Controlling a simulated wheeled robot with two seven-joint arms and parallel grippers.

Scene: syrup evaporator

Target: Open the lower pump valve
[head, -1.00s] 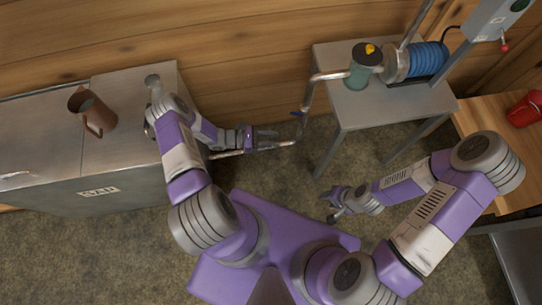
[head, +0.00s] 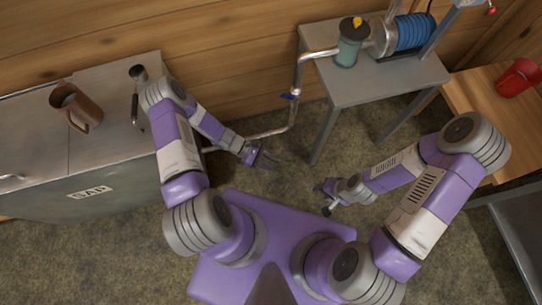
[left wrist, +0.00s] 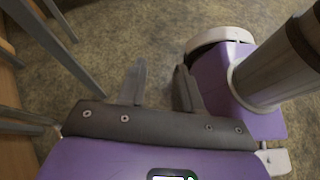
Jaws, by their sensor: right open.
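A small blue valve handle (head: 289,97) sits on the grey metal pipe (head: 297,78) between the tank and the pump stand. No gripper touches it. My left gripper (head: 266,160) is open and empty, below the valve and just in front of the pipe's low run. In the left wrist view its two fingers (left wrist: 160,90) are apart with only floor between them; the valve does not show there. My right gripper (head: 328,198) is open and empty over the floor, farther from the valve.
A metal stand (head: 380,82) carries the pump with its blue motor (head: 412,34) and a green canister (head: 349,48). The SAP tank (head: 110,180) at left holds a brown jug (head: 78,108).

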